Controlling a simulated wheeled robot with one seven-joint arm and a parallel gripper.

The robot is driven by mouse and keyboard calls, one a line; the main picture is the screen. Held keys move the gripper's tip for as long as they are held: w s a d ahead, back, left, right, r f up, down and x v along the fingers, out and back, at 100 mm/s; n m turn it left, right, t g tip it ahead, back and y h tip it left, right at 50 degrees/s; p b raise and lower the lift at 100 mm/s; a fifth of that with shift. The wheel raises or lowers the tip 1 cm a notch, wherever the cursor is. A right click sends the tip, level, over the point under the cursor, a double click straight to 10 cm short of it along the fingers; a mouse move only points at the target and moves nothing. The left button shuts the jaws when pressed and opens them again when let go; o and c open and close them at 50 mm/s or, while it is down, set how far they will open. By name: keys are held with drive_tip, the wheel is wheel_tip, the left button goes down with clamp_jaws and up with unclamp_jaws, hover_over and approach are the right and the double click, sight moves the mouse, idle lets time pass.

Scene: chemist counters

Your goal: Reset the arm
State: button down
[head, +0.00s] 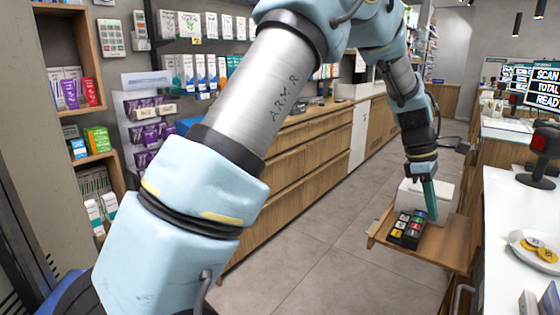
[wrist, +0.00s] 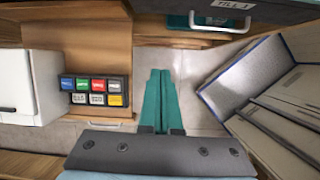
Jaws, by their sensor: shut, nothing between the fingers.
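My arm reaches from the left foreground of the head view across the aisle and bends down at the right. My gripper (head: 430,205) points down beside a small wooden shelf. In the wrist view my gripper (wrist: 160,78) shows two teal fingers lying together, shut with nothing between them. The wooden shelf (head: 445,257) holds a black keypad (head: 407,229) with coloured keys, left of the fingers in the wrist view (wrist: 93,91). The fingers look close to the keypad but apart from it.
A white box (head: 412,192) stands at the back of the shelf. A white counter (head: 510,205) with a plate (head: 535,245) of yellow discs and a dark scanner-like device (head: 541,155) is at right. Wooden drawers (head: 285,165) line the left. The grey floor (head: 320,265) between is clear.

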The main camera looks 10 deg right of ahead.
drive_tip(key=w+a+m+t+y, duration=0.15)
drive_tip(key=w+a, duration=0.25)
drive_tip(key=a, duration=1)
drive_tip(key=w+a+m+t, duration=0.2)
drive_tip(key=w+a+m, duration=0.15)
drive_tip(key=a, duration=1.15)
drive_tip(key=s+a+m, duration=0.2)
drive_tip(key=s+a, duration=0.2)
drive_tip(key=a, duration=0.5)
drive_tip(key=s+a+f+m+y, duration=0.1)
drive_tip(key=s+a, duration=0.3)
drive_tip(key=a, duration=0.5)
drive_tip(key=shift+m+t, duration=0.35)
drive_tip(key=shift+m, duration=0.55)
drive_tip(key=shift+a, duration=0.1)
